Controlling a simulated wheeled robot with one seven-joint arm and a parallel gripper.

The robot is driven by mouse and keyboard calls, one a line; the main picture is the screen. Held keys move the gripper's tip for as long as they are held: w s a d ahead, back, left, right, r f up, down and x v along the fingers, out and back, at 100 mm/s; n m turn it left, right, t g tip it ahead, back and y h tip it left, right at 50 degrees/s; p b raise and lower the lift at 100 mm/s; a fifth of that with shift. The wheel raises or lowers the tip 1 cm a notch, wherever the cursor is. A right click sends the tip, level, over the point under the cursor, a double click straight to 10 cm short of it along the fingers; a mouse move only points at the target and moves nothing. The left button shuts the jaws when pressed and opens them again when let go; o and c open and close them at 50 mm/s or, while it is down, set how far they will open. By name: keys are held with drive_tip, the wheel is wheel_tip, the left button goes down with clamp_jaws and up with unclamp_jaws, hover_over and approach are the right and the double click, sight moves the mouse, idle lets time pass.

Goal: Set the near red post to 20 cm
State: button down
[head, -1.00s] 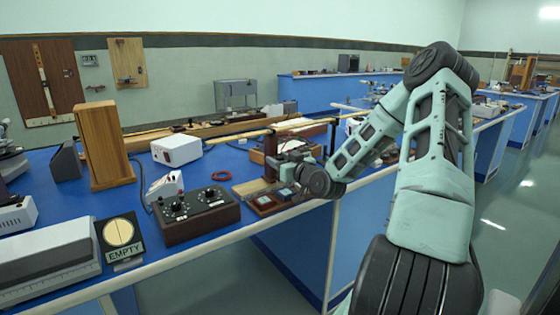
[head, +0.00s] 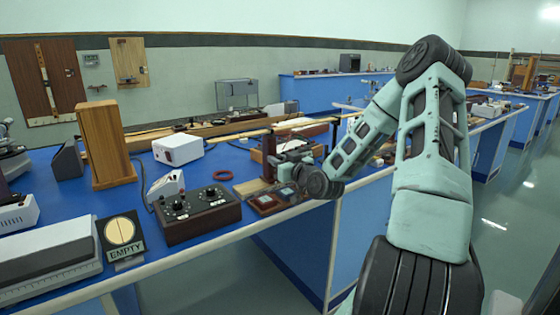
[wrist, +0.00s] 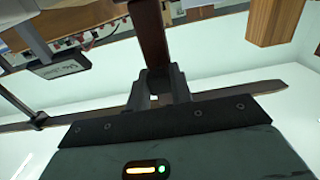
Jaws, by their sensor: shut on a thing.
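A dark red upright post (head: 269,158) stands on the blue bench near its front edge, on a light wooden base (head: 252,187). In the wrist view the red post (wrist: 151,35) runs from the top of the picture down between my fingers. My gripper (wrist: 162,88) is shut on it, with one grey finger on each side. In the head view my gripper (head: 283,171) reaches the post from the right and partly hides it. No scale reading on the post can be made out.
A black control box with knobs (head: 196,213) and a red ring (head: 222,175) lie left of the post. Small dark red framed pieces (head: 266,203) lie just in front. A long wooden rail (head: 205,131) runs behind. The aisle floor at right is clear.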

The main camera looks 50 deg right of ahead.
drive_tip(key=c, duration=1.2)
unclamp_jaws()
drive_tip(key=shift+c, duration=0.2)
drive_tip(key=p+v, duration=1.2)
drive_tip(key=v, duration=0.5)
drive_tip(key=shift+s, duration=0.15)
drive_tip(key=shift+a, duration=0.1)
